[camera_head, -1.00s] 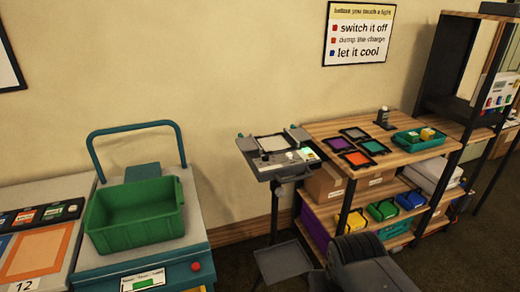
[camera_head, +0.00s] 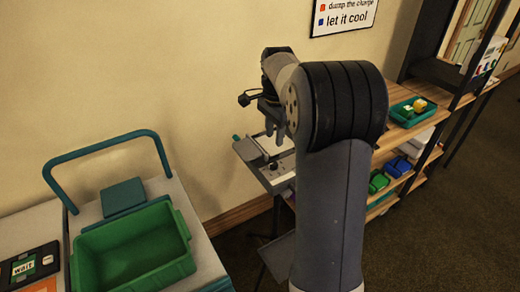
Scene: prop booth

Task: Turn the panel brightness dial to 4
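The grey light panel (camera_head: 262,176) stands on a stand against the wall, in the middle of the head view. My arm hides its right part. A small dark knob (camera_head: 273,166) shows on its front ledge; I cannot tell whether it is the brightness dial, and no numbers are readable. My gripper (camera_head: 273,132) points down just above the panel, near the knob in the picture. I cannot tell whether it touches anything. Its fingers are dark and partly hidden, so I cannot tell whether they are open or shut.
A green bin (camera_head: 135,252) sits on a cart with a teal handle (camera_head: 108,150) at the left. A wooden shelf unit (camera_head: 398,132) holds a teal tray (camera_head: 405,116) at the right, partly behind my arm. Bare floor (camera_head: 455,235) lies at the lower right.

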